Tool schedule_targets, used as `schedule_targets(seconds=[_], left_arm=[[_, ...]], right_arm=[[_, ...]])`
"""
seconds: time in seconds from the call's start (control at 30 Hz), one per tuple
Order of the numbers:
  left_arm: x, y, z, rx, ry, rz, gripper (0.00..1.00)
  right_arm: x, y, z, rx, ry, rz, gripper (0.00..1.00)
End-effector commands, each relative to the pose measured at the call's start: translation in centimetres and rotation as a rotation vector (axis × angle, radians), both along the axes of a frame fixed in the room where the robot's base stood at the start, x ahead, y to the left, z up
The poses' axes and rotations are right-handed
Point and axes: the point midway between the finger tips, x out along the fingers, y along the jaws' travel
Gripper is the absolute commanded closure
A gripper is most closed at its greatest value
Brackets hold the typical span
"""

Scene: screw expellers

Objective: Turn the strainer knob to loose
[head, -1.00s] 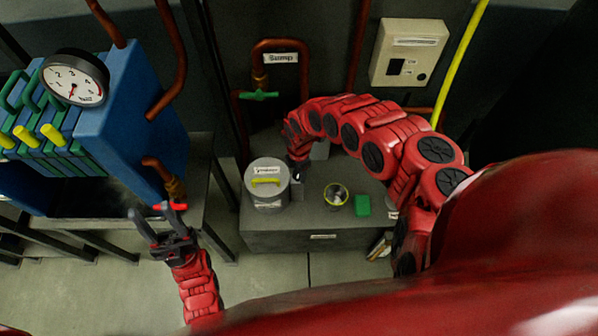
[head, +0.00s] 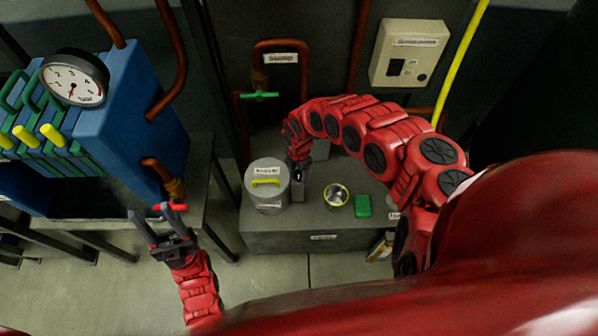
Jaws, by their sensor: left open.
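A grey round canister (head: 267,198) with a small label on its top stands on the grey cabinet. A yellow bar-shaped knob (head: 265,183) lies across its lid, roughly left to right in the picture. The label is too blurred to read for certain. My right gripper (head: 299,190) points down just right of the canister, apart from the yellow knob. Its fingers are small and dark, and I cannot tell whether they are open. My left gripper (head: 158,222) is open and empty, close to a red handle (head: 170,206) below the blue press (head: 140,110).
On the cabinet (head: 280,240), a yellow-rimmed round bowl (head: 336,196) and a green block (head: 363,206) sit right of my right gripper. A green valve handle (head: 260,96) is on the pipe behind. A pressure gauge (head: 74,78) tops the press. A beige switch box (head: 408,54) hangs on the wall.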

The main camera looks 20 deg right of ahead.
Motion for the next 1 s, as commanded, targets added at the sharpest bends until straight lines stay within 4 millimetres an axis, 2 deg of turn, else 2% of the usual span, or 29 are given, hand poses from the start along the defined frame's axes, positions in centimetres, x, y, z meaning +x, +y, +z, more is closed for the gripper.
schedule_targets(seconds=[0.3, 0.47, 0.57, 0.93, 1.0], left_arm=[[0.0, 0.0, 0.0, 0.000, 0.000, 0.000, 0.50], [0.0, 0.0, 0.3, 0.000, 0.000, 0.000, 0.50], [0.0, 0.0, 0.6, 0.000, 0.000, 0.000, 0.50], [0.0, 0.0, 3.2, 0.000, 0.000, 0.000, 0.50], [0.0, 0.0, 5.1, 0.000, 0.000, 0.000, 0.50]], right_arm=[[-0.1, 0.0, 0.1, -0.001, 0.002, 0.000, 0.37], [0.0, -0.1, 1.6, -0.001, 0.001, 0.000, 0.37], [0.0, -0.3, 3.3, -0.005, -0.001, -0.001, 0.37], [0.0, -0.3, 12.5, -0.005, -0.002, -0.001, 0.37], [-0.1, -0.1, 14.7, -0.004, 0.002, 0.002, 0.37]])
